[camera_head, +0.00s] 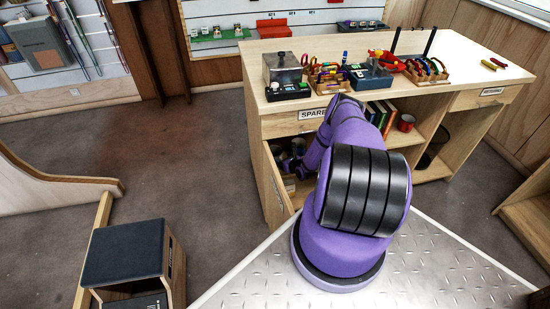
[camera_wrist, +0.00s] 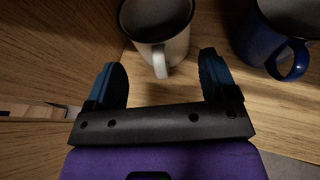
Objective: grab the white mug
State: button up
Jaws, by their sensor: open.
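The white mug (camera_wrist: 172,47) stands at the top middle of the wrist view, on a wooden shelf. Its dark open mouth faces up and its handle points toward my gripper. My gripper (camera_wrist: 161,62) is open and empty. Its two blue-black fingers are spread, with the mug's handle between their tips and the mug's body just beyond. I cannot tell whether a finger touches the mug.
A dark blue mug (camera_wrist: 262,42) stands close to the right of the right finger. A wooden wall (camera_wrist: 45,50) rises on the left in the wrist view. In the head view, books (camera_head: 378,115) and a red tin (camera_head: 405,122) stand in the middle compartment.

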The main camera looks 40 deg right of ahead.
aim_at(276, 157)
jog(key=shift+x, duration=1.5)
jog(key=shift+a, duration=0.1)
grip_shut()
